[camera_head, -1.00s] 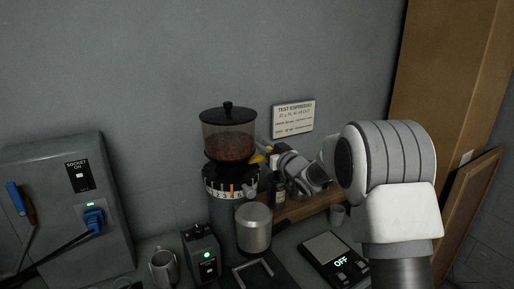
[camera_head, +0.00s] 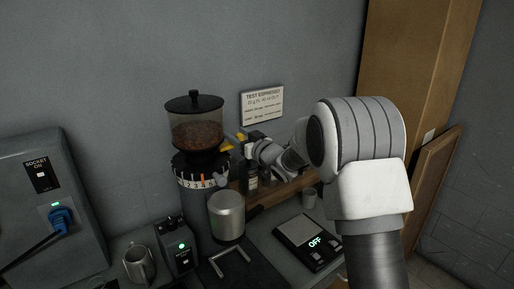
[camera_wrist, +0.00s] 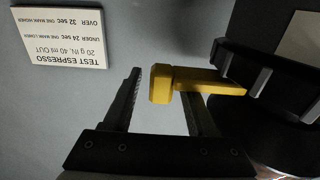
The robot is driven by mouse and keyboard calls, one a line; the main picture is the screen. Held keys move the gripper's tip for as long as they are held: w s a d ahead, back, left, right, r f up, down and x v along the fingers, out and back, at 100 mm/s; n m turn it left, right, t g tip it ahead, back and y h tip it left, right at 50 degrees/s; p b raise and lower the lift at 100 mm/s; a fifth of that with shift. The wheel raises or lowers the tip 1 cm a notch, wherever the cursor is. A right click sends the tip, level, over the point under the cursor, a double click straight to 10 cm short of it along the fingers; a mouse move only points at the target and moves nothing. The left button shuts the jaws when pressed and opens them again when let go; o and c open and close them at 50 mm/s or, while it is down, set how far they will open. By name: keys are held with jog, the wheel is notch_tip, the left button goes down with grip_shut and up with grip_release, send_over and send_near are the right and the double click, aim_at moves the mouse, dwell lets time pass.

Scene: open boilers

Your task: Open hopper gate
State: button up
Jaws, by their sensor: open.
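The grinder's hopper (camera_head: 195,125) is a clear bin of brown beans with a dark lid, above a numbered dial collar (camera_head: 198,182). The yellow gate handle (camera_wrist: 205,80) sticks out sideways from the dark hopper neck (camera_wrist: 265,80) in the wrist view; in the head view only a small yellow part (camera_head: 231,141) shows behind the hopper. My gripper (camera_wrist: 161,92) is open. The handle's blocky end lies between the fingertips in the picture, and the handle crosses over the right finger. I cannot tell whether they touch. In the head view my gripper (camera_head: 246,143) is beside the hopper, partly hidden.
A sign (camera_head: 262,105) is on the wall behind. Dark bottles (camera_head: 251,176) stand below my wrist.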

jog(key=v, duration=1.6)
jog(key=shift+b, duration=0.45)
jog(key=shift+w, duration=0.1)
jog(key=s+d+r+m+g+h+p, duration=0.1)
jog(key=s+d+r+m+h, duration=0.15)
jog(key=s+d+h, duration=0.25)
jog(key=s+d+r+m+g+h, duration=0.1)
jog(key=s+d+r+m+h, duration=0.15)
jog(key=s+d+h, duration=0.2)
jog(key=s+f+m+g+p, duration=0.1)
jog(key=s+f+g, duration=0.1)
jog(key=s, duration=1)
jog(key=s+f+g, duration=0.2)
jog(key=s+g, duration=0.3)
jog(key=s, duration=0.7)
jog(key=shift+a+m+p, duration=0.35)
jog(key=shift+m, duration=0.05)
